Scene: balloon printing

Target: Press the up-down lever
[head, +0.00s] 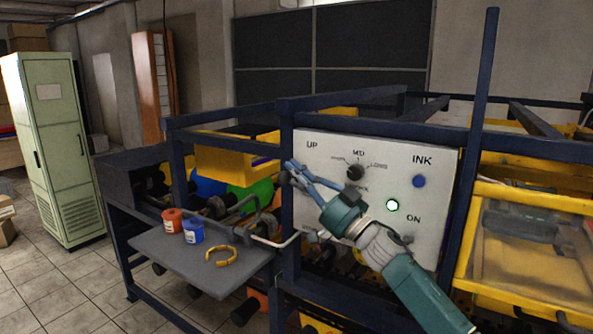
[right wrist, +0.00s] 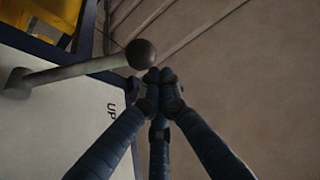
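The up-down lever is a grey rod with a dark ball knob, and it stands out from the white control panel (head: 405,222) by the UP label. In the right wrist view the lever's ball (right wrist: 141,54) is just left of and above my fingertips. In the head view the ball (head: 284,177) shows at the panel's left edge, and the rod is mostly hidden behind my fingers. My right gripper (head: 292,168) reaches up-left across the panel. Its fingertips also meet in the right wrist view (right wrist: 160,76), shut with nothing between them. I cannot tell whether they touch the ball. My left gripper is out of view.
The panel also has a dark dial (head: 355,172), a blue INK button (head: 419,181) and a lit green ON button (head: 392,205). A grey shelf (head: 190,257) at left holds an orange cup (head: 172,221), a blue cup (head: 193,231) and a yellow ring-like piece (head: 221,257). Blue frame posts flank the panel.

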